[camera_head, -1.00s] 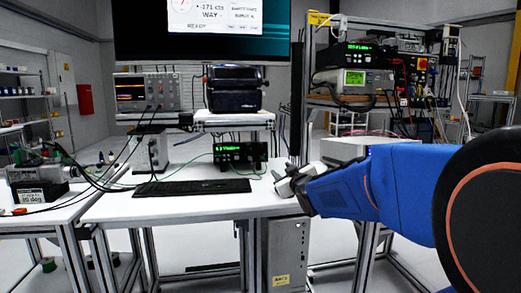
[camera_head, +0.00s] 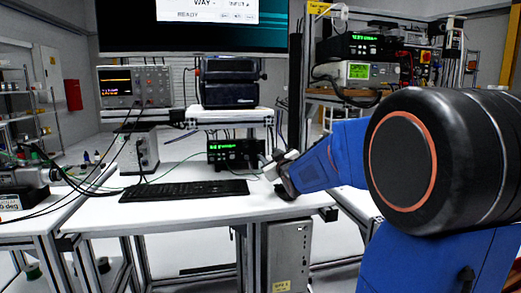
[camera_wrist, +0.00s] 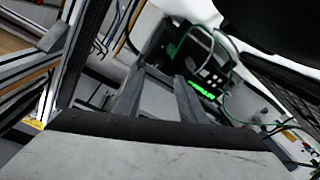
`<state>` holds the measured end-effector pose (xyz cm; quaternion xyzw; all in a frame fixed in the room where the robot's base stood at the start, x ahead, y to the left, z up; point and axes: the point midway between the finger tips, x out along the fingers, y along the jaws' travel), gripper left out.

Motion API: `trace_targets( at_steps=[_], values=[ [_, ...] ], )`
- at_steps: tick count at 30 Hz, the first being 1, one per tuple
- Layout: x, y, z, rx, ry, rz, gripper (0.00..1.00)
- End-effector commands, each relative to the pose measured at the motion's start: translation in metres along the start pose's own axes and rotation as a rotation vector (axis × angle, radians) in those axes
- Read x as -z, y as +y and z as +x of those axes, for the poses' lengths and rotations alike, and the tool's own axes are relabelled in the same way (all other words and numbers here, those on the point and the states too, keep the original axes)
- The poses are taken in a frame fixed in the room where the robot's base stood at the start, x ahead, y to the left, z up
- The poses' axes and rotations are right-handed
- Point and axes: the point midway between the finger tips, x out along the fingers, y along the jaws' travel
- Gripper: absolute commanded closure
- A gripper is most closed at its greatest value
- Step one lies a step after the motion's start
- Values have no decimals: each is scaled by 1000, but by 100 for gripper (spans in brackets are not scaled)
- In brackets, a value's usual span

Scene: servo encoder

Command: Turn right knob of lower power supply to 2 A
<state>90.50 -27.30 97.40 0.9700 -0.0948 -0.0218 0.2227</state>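The lower power supply (camera_head: 232,153) is a small black box with a green lit display, standing at the back of the white desk. In the wrist view the power supply (camera_wrist: 205,68) is tilted, with small pale controls by its green digits and a green wire. I cannot tell which control is the right knob, nor its setting. My gripper (camera_head: 268,162) is just right of and in front of the supply in the head view. In the wrist view my gripper (camera_wrist: 160,75) has its two fingers apart with nothing between them, pointing toward the supply and seemingly short of it.
A black keyboard (camera_head: 185,190) lies on the desk in front of the supply. A shelf (camera_head: 230,114) with black devices stands above it. An oscilloscope (camera_head: 135,86) is at left. Cables run across the left desk. Another black instrument (camera_head: 358,45) with green digits sits on the right rack.

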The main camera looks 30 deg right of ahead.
Motion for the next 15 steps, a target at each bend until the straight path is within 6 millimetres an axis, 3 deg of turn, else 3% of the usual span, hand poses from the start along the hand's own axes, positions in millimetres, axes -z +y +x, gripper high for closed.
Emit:
trace_targets(
  at_steps=[15],
  values=[
    [0, 0, 82, 1, -1, 1, 62]
  ],
)
